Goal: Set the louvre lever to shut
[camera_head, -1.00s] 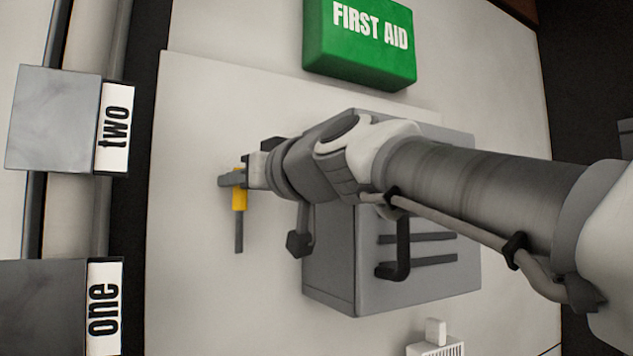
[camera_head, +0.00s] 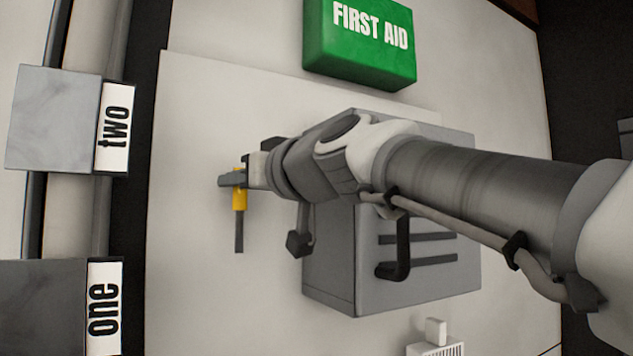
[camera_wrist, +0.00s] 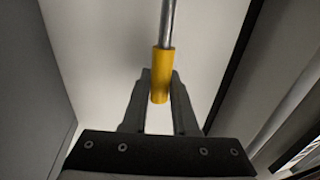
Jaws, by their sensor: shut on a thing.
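My gripper (camera_head: 232,180) is at the left of the grey box, in front of the pale wall panel. It is shut on the yellow grip (camera_head: 239,201) of a thin grey rod (camera_head: 239,235), which points down in the head view. In the wrist view the yellow grip (camera_wrist: 162,75) sits between my two fingers (camera_wrist: 160,97) and the rod (camera_wrist: 167,22) runs to the top edge. I cannot tell whether this rod is the louvre lever, or where its far end meets anything.
A grey box (camera_head: 332,275) with dark slots and a black handle (camera_head: 401,262) stands behind my arm. A green first aid box (camera_head: 360,60) is above. A small white slatted fitting (camera_head: 437,348) is below. Panels labelled two (camera_head: 114,127) and one (camera_head: 104,308) are at left.

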